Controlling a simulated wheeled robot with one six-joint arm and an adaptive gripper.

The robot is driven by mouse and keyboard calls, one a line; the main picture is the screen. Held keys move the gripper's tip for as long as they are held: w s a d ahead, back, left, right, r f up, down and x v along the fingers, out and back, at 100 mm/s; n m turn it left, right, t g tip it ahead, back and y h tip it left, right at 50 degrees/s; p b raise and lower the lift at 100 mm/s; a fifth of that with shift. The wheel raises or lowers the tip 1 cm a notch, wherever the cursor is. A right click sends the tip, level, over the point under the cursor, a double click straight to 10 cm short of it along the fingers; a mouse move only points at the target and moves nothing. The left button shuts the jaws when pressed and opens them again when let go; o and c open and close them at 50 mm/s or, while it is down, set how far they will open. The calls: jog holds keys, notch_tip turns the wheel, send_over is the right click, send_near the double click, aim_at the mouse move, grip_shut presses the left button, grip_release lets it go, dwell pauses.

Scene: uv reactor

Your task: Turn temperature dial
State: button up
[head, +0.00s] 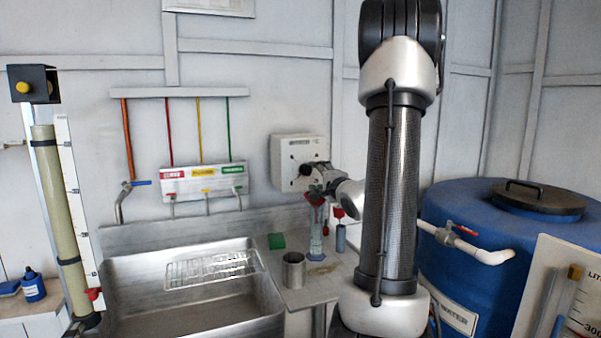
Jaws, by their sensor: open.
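A white square control box (283,147) is mounted on the back wall above the counter. Small dark lettering runs along its top, too small to read fully. My gripper (310,172) is in front of the box's lower right part, with its dark fingers pointing at the box face. The fingers and wrist cover that part of the face, so the temperature dial cannot be made out clearly. The gripper is open; whether it touches the box or stands around a dial cannot be told from this view.
A steel sink (190,315) with a wire rack (212,268) lies left. A metal cup (294,270), a green block (276,241) and a glass cylinder (316,240) stand on the counter below my gripper. A blue water tank (450,215) with a red-handled valve stands right.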

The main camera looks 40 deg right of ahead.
aim_at(308, 171)
jog(key=x, duration=0.8)
jog(key=shift+a, duration=0.2)
jog(key=c, duration=1.1)
